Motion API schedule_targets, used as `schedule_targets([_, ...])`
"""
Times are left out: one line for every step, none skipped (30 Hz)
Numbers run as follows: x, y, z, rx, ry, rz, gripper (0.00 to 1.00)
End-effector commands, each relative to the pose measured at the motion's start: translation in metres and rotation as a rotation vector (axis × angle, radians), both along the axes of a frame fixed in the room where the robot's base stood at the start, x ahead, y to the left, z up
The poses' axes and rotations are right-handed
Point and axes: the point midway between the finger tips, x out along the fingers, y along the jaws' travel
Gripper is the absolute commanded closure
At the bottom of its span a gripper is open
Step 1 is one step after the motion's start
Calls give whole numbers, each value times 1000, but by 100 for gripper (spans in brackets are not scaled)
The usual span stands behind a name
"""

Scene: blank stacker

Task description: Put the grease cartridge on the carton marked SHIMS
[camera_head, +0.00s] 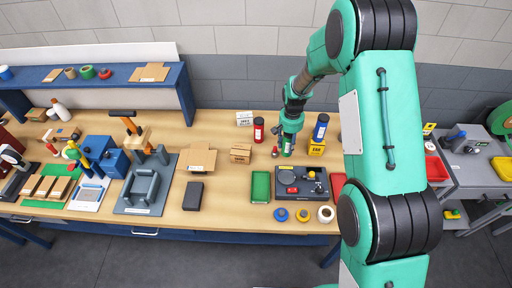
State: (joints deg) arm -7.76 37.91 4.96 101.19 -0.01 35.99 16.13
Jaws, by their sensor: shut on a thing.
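My gripper (287,143) points down over the back of the bench, right of its middle, shut on a small green cylinder (287,150). The gripper hides part of it, and I cannot tell if its base touches the bench. I cannot tell which cylinder is the grease cartridge. A white carton (244,118) and a brown carton (240,152) stand to the left. Their print is too small to read, so I cannot tell which says SHIMS.
A dark tray (301,195) with small parts and a green tray (261,186) lie in front of my gripper. Several rings lie at the front edge. An open cardboard box (200,160) stands further left. My arm hides part of the bench's right side.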

Motion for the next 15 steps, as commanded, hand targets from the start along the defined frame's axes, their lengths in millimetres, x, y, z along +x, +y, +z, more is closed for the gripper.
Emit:
schedule_targets([-2, 4, 2, 0, -2, 2, 100])
schedule_targets([-3, 6, 3, 1, -2, 2, 100])
schedule_targets([-5, 10, 6, 1, -3, 2, 100])
schedule_targets([-7, 13, 7, 1, -3, 2, 100])
schedule_targets([-9, 16, 8, 1, -2, 3, 100])
schedule_targets([-12, 20, 10, 1, -2, 4, 100])
schedule_targets([-14, 24, 12, 1, -2, 4, 100])
schedule_targets([-17, 28, 14, 1, -2, 4, 100])
schedule_targets([-20, 33, 16, 1, -2, 4, 100])
schedule_targets([-23, 37, 18, 1, -3, 5, 100])
schedule_targets([-26, 41, 20, 1, -3, 6, 100])
schedule_targets([-31, 47, 22, 1, -2, 6, 100])
schedule_targets([-34, 52, 25, 1, -3, 6, 100])
schedule_targets([-38, 56, 27, 1, -3, 7, 100])
schedule_targets([-43, 62, 30, 1, -3, 8, 100])
